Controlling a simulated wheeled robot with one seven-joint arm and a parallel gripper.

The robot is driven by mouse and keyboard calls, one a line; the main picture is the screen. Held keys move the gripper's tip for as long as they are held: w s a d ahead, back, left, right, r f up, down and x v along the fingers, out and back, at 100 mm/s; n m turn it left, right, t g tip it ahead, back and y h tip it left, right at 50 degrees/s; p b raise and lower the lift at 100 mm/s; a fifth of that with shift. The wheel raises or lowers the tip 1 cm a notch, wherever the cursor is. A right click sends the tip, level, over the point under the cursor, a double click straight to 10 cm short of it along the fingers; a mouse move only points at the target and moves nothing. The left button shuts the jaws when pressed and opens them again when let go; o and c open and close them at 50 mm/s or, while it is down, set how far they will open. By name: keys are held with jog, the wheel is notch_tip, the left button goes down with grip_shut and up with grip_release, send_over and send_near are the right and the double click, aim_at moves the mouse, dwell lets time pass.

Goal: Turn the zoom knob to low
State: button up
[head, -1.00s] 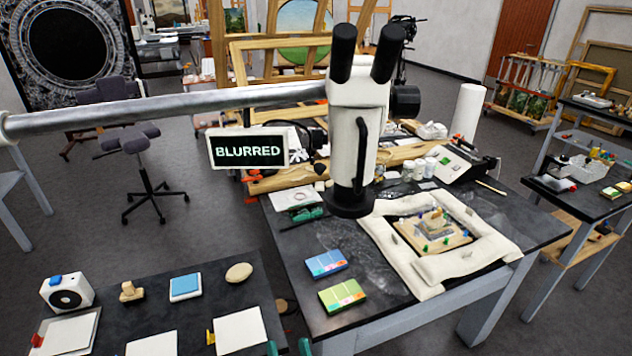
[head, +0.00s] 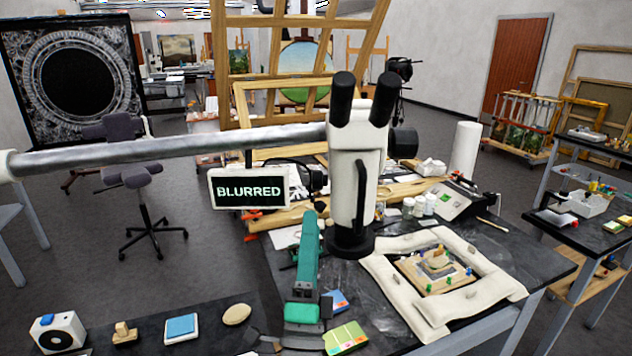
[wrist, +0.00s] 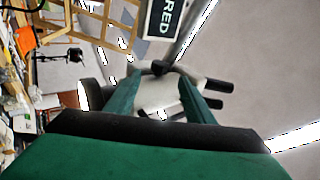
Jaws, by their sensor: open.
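A screen (head: 250,188) left of the microscope reads BLURRED. My teal gripper (head: 311,216) is left of the microscope, below the screen, apart from the knob. In the wrist view my gripper (wrist: 160,100) is open and empty, with the microscope (wrist: 165,92) beyond its fingers.
A long metal boom (head: 170,148) runs left from the microscope. A padded white frame (head: 410,300) surrounds a fragment on the table. Blue and green boxes lie near my arm. A white paper roll (head: 465,150) and small jars stand to the right and behind.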

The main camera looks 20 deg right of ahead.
aim_at(316, 180)
jog(key=x, duration=1.1)
jog(key=shift+d, duration=0.1)
jog(key=c, duration=1.1)
jog(key=shift+o, duration=0.2)
